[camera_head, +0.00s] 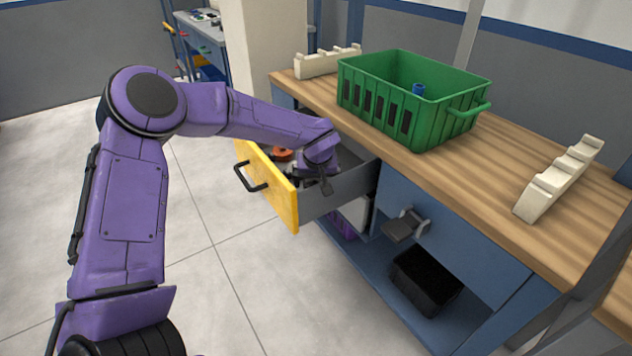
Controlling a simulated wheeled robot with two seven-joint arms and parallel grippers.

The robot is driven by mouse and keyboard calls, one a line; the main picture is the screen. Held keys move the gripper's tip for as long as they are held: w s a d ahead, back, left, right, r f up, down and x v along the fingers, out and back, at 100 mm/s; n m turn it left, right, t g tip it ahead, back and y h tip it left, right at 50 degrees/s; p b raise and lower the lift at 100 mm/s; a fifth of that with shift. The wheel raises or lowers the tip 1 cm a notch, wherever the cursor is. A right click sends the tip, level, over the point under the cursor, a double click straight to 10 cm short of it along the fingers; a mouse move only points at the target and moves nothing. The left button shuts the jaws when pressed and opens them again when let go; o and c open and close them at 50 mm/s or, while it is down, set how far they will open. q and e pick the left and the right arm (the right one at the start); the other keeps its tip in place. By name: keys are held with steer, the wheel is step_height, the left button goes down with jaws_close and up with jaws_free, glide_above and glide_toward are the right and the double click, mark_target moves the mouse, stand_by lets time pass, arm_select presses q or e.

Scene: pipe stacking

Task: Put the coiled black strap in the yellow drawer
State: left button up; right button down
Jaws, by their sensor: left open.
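The yellow drawer (284,197) stands pulled open from the bench, with a black handle on its yellow front and grey side walls. My left gripper (322,184) is at the open drawer, its dark fingers low by the near grey wall. It is open. I cannot make out the coiled black strap; my left wrist hides part of the drawer's inside. My right gripper is not in view.
An orange-red object (282,154) lies in the drawer. A green crate (440,119) with a blue item inside and cream notched racks (560,180) stand on the wooden bench (490,170). A grey fixture (404,227) juts from the blue front above a black bin (426,280).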

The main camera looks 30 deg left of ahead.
arm_select(q)
steer(key=p+v, duration=0.2)
steer(key=v, duration=0.9)
steer(key=shift+s+r, duration=0.1)
steer(key=shift+r, duration=0.05)
